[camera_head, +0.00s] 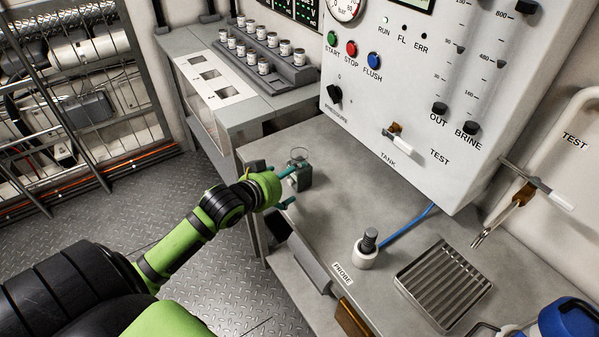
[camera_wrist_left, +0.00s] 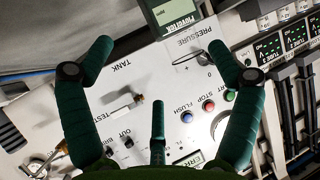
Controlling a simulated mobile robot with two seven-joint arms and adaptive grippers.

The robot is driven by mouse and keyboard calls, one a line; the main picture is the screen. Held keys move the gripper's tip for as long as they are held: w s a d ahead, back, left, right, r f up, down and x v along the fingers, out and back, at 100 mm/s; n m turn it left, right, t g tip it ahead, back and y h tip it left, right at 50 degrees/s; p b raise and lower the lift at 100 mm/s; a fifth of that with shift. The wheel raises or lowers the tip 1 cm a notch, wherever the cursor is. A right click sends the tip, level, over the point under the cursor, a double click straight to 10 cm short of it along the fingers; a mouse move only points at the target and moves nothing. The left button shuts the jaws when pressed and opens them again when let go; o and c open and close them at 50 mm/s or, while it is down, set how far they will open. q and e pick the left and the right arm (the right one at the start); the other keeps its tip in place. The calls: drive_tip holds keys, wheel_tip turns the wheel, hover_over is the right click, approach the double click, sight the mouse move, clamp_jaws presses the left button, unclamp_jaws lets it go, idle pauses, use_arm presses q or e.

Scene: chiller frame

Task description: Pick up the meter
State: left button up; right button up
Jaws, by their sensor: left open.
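The meter (camera_head: 304,178) is a small grey device standing at the left end of the grey bench, with a round clear rim just behind it. In the left wrist view the meter (camera_wrist_left: 178,12) shows at the top edge, with a greenish screen and a dark name band; the rest is cut off. My left gripper (camera_head: 290,187) is open beside the meter, its teal fingers very near it and partly covering it. In the wrist view the open fingers (camera_wrist_left: 158,62) are spread wide with nothing between them. I cannot tell whether a finger touches the meter. My right gripper is not in view.
A white control panel (camera_head: 420,110) rises behind the bench (camera_head: 330,215). A probe in a white holder (camera_head: 365,257), a slatted drain tray (camera_head: 445,285) and a blue container (camera_head: 570,322) stand to the right. Several small jars sit on a rack (camera_head: 290,74) at the back left.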

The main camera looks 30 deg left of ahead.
sight(300, 162)
use_arm(q)
drive_tip(key=shift+w+a+r+t, duration=0.25)
drive_tip(key=shift+w+a+r, duration=0.15)
drive_tip(key=shift+w+r, duration=0.2)
drive_tip(key=shift+w+a+r+t, duration=0.25)
drive_tip(key=shift+w+a+r, duration=0.2)
drive_tip(key=shift+r, duration=0.2)
drive_tip(key=x, duration=0.4)
drive_tip(key=f+p+x, duration=0.1)
drive_tip(key=x, duration=0.1)
drive_tip(key=shift+d+f, duration=0.2)
drive_tip(key=shift+d, duration=0.05)
drive_tip(key=c, duration=1.7)
